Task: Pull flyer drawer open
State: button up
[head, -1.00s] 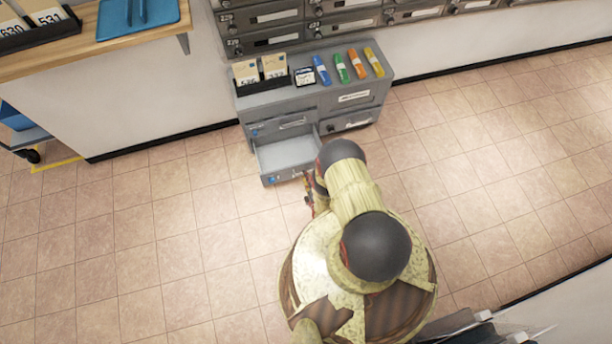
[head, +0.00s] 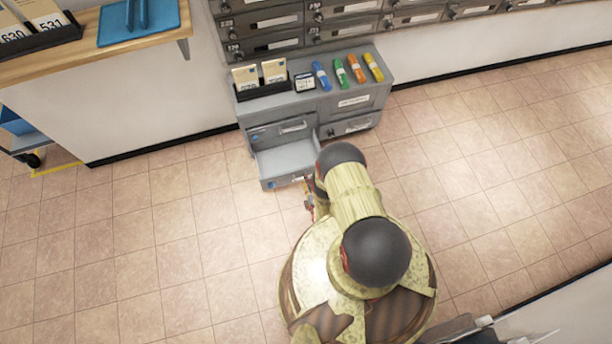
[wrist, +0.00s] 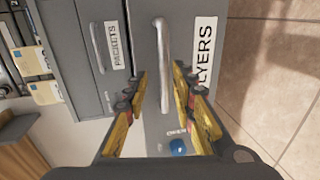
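The flyer drawer (head: 283,183) stands pulled out from the low grey cabinet in the head view, its empty inside showing. In the wrist view its grey front (wrist: 195,12) fills the middle, with a label reading "LYERS" in the visible part. Its silver handle (wrist: 163,55) lies in the gap between my fingertips as seen there. My gripper (wrist: 161,74) is open, with one yellow-and-black finger on each side of the handle. Neither finger clearly presses on it. In the head view my gripper (head: 308,202) is small and partly hidden by my arm, just in front of the drawer.
The grey cabinet (head: 350,78) carries card boxes and several coloured markers on top. The packets drawer (wrist: 98,48) beside the flyer drawer looks shut. A wooden counter (head: 95,43) is at the upper left. The tiled floor (head: 150,240) is clear to the left and right.

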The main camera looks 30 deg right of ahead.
jog(key=shift+r, duration=0.5)
jog(key=o, duration=0.9)
jog(key=r, duration=0.5)
jog(key=shift+w+d+r, duration=0.15)
jog(key=shift+w, duration=0.15)
jog(key=shift+s+r, duration=0.1)
jog(key=shift+r, duration=0.5)
jog(key=c, duration=0.6)
jog(key=shift+r, duration=0.25)
jog(key=c, duration=0.3)
jog(key=shift+s+r, duration=0.2)
jog(key=shift+r, duration=0.5)
